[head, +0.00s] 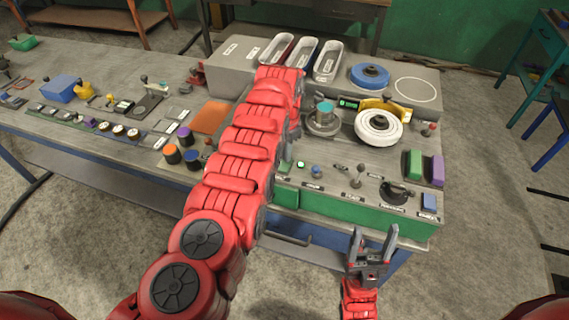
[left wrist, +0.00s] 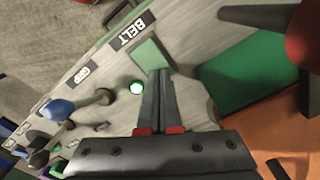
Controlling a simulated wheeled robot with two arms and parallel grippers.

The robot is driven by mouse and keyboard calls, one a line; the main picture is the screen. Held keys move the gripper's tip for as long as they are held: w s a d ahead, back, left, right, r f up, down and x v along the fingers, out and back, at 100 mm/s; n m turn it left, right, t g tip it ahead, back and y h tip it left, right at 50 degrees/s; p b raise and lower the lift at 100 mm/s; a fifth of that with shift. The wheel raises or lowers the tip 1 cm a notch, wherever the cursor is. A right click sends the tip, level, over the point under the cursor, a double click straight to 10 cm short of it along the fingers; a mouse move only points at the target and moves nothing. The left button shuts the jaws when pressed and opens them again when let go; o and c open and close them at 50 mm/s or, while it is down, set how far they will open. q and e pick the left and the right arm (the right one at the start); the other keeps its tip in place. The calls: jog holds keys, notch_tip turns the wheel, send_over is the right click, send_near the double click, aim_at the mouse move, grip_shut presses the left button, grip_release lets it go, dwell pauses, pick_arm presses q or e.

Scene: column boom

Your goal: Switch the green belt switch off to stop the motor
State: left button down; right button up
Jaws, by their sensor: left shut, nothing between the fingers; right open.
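The green belt switch (left wrist: 150,54) is a pale green rectangle beside the BELT label (left wrist: 130,32) in the left wrist view. In the head view it shows as a small green patch (head: 284,168) near the console's front edge, partly covered by my gripper. My right gripper (head: 374,240) is open and empty before the console.
A blue knob (head: 316,171), a lever (head: 360,172) and a black dial (head: 396,192) stand along the console front. An orange mat (head: 210,117) lies to the left. Floor in front is clear.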

pick_arm(q)
notch_tip(320, 180, up, 5)
jog(key=p, duration=0.4)
jog(key=shift+r+p, duration=0.8)
jog(key=shift+r, duration=0.15)
